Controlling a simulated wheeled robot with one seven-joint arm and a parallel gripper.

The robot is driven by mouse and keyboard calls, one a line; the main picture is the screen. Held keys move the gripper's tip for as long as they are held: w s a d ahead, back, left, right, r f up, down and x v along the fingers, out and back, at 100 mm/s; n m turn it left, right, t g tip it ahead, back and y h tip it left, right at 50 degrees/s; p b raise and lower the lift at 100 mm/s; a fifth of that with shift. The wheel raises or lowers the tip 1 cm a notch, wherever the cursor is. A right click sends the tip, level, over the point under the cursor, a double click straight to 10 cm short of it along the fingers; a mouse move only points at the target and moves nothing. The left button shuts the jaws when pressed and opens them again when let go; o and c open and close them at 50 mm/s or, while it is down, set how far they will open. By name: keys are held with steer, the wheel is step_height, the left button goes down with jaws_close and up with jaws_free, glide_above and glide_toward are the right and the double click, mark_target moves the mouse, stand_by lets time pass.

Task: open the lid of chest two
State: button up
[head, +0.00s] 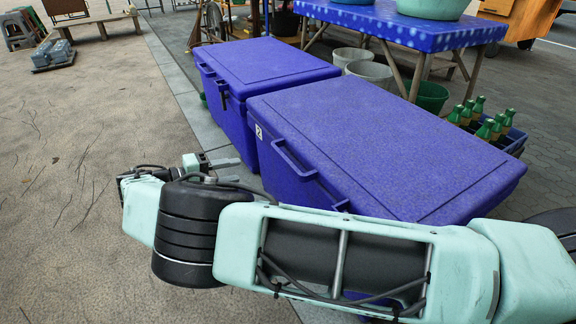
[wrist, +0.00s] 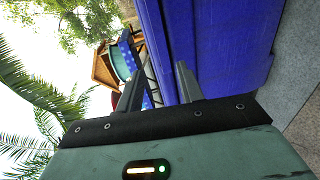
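Chest two (head: 390,145) is the nearer blue chest in the head view, with a small white label (head: 258,131) reading 2 on its front left corner. Its lid is shut, and a bar handle (head: 290,158) sits on its front side. My arm hides the lower front of the chest. My gripper (head: 232,155) is in front of the chests, near the label corner of chest two. Its fingers are apart and empty. In the wrist view the fingers (wrist: 160,66) show open, with a blue chest wall (wrist: 220,45) close on the right; I cannot tell which chest it is.
A second blue chest (head: 265,66), lid shut, stands just beyond chest two. A blue table (head: 400,30) with basins stands behind. Buckets (head: 370,72) and a crate of green bottles (head: 510,138) are behind chest two. The paved ground (head: 80,180) at left is mostly free.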

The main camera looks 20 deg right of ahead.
mark_target(283, 161)
steer(key=b+x, duration=0.4)
steer(key=x, duration=1.2)
steer(key=shift+w+d+f, duration=0.1)
steer(key=shift+d+f, duration=0.05)
steer(key=shift+d, duration=0.15)
jaws_close()
